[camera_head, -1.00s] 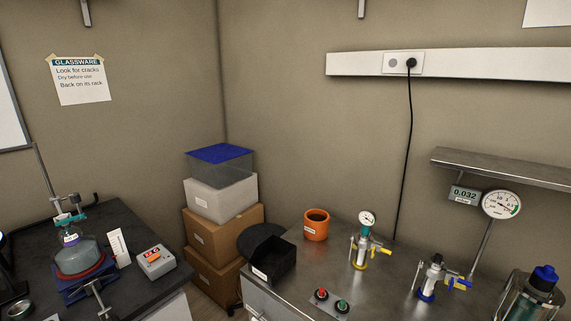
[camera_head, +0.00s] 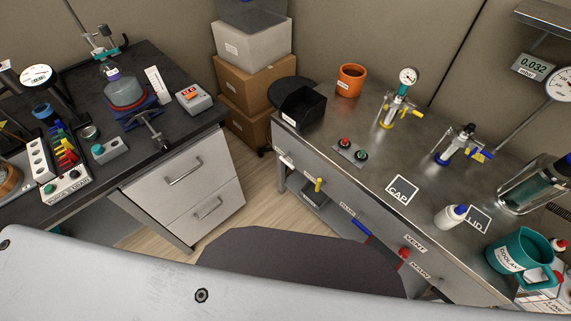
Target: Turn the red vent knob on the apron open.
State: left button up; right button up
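The red knob (camera_head: 404,253) sticks out from the front apron (camera_head: 330,195) of the steel bench at the lower right. It is small in view, beside the VENT label (camera_head: 415,243) and above the MAIN label (camera_head: 419,270). I cannot tell its turned position. Neither of my grippers shows in the head view, and nothing is seen touching the knob.
A blue handle (camera_head: 363,229) and a yellow knob (camera_head: 318,185) also sit along the apron. A white drawer cabinet (camera_head: 185,190) stands left.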

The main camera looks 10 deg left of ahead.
aim_at(404, 252)
jog(key=z, duration=1.5)
jog(key=l, duration=0.05)
